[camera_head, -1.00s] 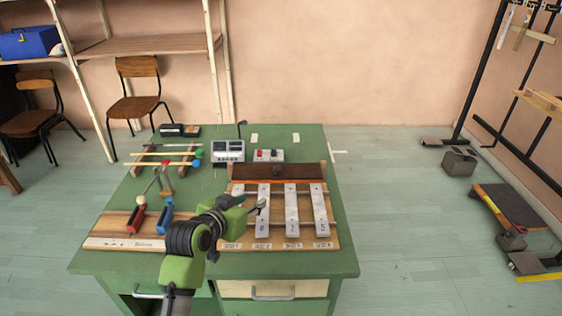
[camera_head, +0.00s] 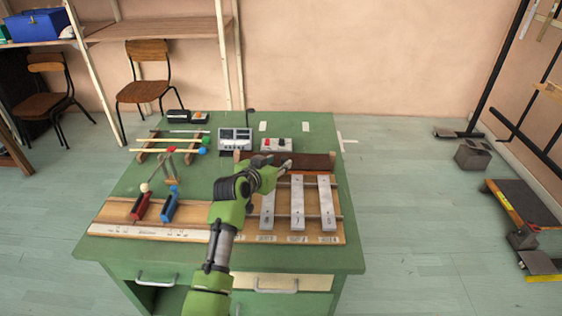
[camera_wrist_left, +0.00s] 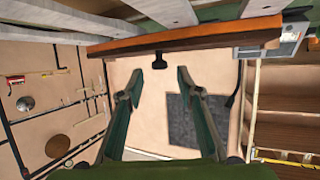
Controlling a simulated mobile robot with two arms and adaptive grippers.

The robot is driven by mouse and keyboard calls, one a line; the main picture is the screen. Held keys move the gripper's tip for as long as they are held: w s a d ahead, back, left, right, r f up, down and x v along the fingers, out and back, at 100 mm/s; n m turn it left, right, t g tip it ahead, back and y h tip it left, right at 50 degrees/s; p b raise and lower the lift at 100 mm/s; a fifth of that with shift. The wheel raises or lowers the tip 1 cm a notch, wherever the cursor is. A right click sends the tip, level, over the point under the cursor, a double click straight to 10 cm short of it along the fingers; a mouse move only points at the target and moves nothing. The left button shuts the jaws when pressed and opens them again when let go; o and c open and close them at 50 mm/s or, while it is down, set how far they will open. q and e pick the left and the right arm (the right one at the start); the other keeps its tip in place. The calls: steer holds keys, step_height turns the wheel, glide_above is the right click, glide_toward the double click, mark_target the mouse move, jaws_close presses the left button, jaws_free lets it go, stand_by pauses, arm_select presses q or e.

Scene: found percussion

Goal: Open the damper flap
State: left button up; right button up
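The damper flap is a long brown wooden board (camera_head: 315,161) behind the metal bars in the head view. In the left wrist view the flap (camera_wrist_left: 200,38) crosses the top, with a black knob (camera_wrist_left: 159,60) on its lower edge. My left gripper (camera_head: 287,166) is at the flap in the head view and hides the knob there. In the wrist view the left gripper (camera_wrist_left: 157,78) is open and empty. The knob lies just beyond the gap between its fingertips, apart from both. My right gripper is not in view.
Metal bars (camera_head: 298,205) lie on the wooden frame before the flap. A red-buttoned box (camera_head: 276,145) and a grey device (camera_head: 235,139) stand behind it. Red (camera_head: 142,206) and blue (camera_head: 170,207) blocks and mallets sit left. The green table's right edge is clear.

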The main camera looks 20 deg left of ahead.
mark_target(283, 160)
arm_select(q)
steer(key=x, duration=0.2)
steer(key=shift+w+f, duration=0.15)
steer(key=shift+w, duration=0.3)
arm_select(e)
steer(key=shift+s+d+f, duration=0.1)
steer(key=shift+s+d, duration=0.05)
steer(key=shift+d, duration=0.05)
arm_select(q)
steer(key=shift+c, duration=0.5)
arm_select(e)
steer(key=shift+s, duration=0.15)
